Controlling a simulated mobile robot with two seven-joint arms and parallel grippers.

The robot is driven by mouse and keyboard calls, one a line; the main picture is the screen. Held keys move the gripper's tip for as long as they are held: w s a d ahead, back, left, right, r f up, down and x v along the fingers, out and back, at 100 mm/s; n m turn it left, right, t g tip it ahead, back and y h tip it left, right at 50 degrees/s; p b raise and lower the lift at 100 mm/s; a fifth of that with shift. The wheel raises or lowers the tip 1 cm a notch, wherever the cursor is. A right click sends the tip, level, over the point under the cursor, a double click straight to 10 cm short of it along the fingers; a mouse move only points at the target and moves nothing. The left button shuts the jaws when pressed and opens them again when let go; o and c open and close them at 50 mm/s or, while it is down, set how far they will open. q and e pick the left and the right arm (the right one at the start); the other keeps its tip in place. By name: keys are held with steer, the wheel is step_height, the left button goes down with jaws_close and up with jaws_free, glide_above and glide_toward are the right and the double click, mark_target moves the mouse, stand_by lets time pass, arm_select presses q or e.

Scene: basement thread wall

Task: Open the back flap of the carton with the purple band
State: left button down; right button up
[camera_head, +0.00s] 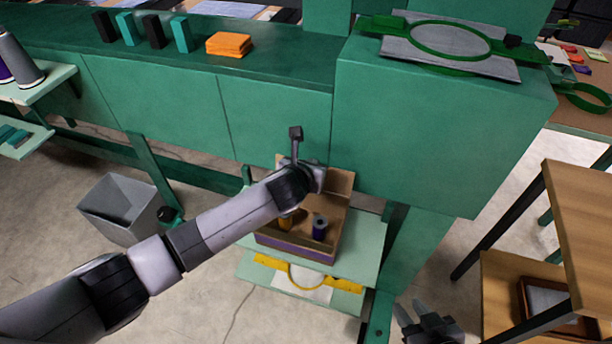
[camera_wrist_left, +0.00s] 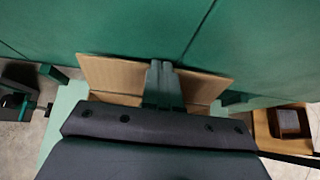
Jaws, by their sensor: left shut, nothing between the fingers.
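The carton with the purple band (camera_head: 295,247) stands on a pale green shelf below the green cabinet. Its top is open, with a purple spool (camera_head: 319,229) and an orange item (camera_head: 286,223) inside. The back flap (camera_head: 341,181) stands raised at the rear, near the cabinet face; it also shows in the left wrist view (camera_wrist_left: 113,76). My left gripper (camera_wrist_left: 163,84) is shut and empty, over the carton in front of the flap's middle, which it hides. I cannot tell if it touches the flap. My right gripper (camera_head: 412,312) appears open and empty, low right of the carton.
The green cabinet (camera_head: 275,118) rises close behind the carton. A post (camera_head: 415,250) stands to its right. A lower shelf holds a yellow-framed item (camera_head: 268,262). A grey bin (camera_head: 122,208) stands left on the floor, and a wooden table (camera_head: 590,210) at right.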

arm_select(q)
steer(key=shift+r, duration=0.1)
arm_select(e)
steer(key=shift+r, duration=0.15)
arm_select(q)
steer(key=shift+r+p, duration=0.75)
steer(key=shift+p, duration=0.3)
arm_select(e)
step_height(320, 180, up, 2)
